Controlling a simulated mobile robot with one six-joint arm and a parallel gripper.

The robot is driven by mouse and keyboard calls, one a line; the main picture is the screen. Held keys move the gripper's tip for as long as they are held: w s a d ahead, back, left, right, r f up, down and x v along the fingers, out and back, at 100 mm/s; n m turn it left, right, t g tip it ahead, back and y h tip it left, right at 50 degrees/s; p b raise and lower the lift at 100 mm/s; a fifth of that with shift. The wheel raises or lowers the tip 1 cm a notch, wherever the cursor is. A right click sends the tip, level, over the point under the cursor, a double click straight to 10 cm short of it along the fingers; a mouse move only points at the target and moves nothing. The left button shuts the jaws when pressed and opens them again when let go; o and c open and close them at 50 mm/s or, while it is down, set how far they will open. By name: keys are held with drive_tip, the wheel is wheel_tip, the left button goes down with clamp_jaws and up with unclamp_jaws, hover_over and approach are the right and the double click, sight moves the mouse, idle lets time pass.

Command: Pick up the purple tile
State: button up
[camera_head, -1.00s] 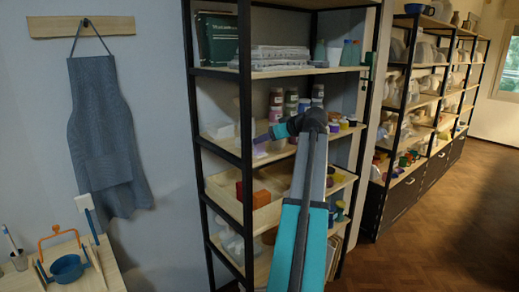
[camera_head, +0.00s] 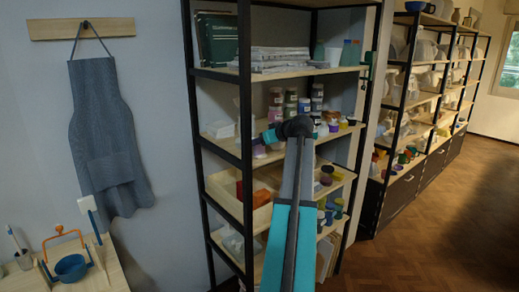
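A small purple patch, which may be the purple tile (camera_head: 259,152), shows on the middle shelf of the near rack, just behind the front left post. It is too small for me to be sure of its shape. My arm reaches up from the bottom, and its end bends left at shelf height. My gripper (camera_head: 264,138) points left, just above and close to the purple patch. I cannot tell whether they touch. The fingers are too small and dark to show whether they are open or shut.
Several jars (camera_head: 304,104) stand behind my wrist on the same shelf. A black post (camera_head: 245,120) of the rack stands close left of my gripper. An orange-red block (camera_head: 261,198) sits in a tray below. Stacked pale sheets (camera_head: 290,58) lie on the shelf above.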

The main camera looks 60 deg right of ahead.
idle(0.4)
drive_tip(key=c, duration=1.2)
drive_tip(key=shift+r, duration=0.15)
drive_tip(key=shift+r+b, duration=1.85)
drive_tip(key=shift+r, duration=3.05)
